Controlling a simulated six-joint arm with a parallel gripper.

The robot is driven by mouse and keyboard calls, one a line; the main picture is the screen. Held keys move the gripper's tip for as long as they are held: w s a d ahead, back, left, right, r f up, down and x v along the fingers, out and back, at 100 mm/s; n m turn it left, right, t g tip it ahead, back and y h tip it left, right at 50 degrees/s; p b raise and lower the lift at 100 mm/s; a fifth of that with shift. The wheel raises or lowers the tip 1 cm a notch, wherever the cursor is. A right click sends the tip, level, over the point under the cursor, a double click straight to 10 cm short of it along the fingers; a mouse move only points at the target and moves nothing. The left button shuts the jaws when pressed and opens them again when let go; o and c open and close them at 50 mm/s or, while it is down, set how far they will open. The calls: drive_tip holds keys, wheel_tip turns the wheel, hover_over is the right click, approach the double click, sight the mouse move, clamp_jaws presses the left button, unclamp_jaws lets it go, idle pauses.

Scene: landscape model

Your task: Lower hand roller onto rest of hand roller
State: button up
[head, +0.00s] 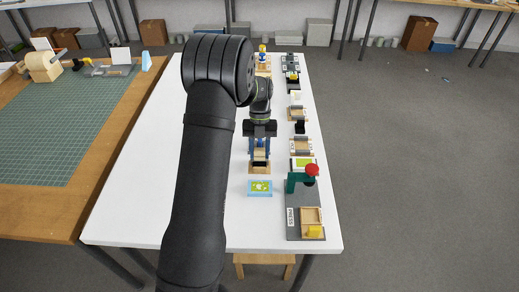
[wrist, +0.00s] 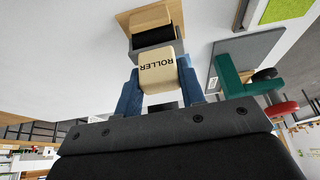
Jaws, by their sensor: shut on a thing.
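My gripper (head: 259,147) is over the white table in the head view. Its blue fingers (wrist: 158,88) are shut on the cream block marked ROLLER of the hand roller (wrist: 160,72) in the wrist view. A grey part and a dark cylinder show beyond this block. The wooden rest (wrist: 124,20) is seen past the roller, close to it. In the head view the wooden rest (head: 260,169) shows directly below the fingers. I cannot tell whether the roller touches the rest; the fingers and arm hide much of it.
A blue-edged green card (head: 260,188) lies just in front of the rest. A press (head: 305,187) with a green arm and red knob stands at front right. Several small stations line the right edge. The table left of my arm is clear.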

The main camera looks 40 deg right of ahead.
drive_tip(key=o, duration=1)
drive_tip(key=shift+r, duration=0.1)
drive_tip(key=shift+r, duration=3.45)
drive_tip(key=shift+f, duration=0.15)
drive_tip(key=shift+f, duration=3.4)
drive_tip(key=shift+r, duration=0.1)
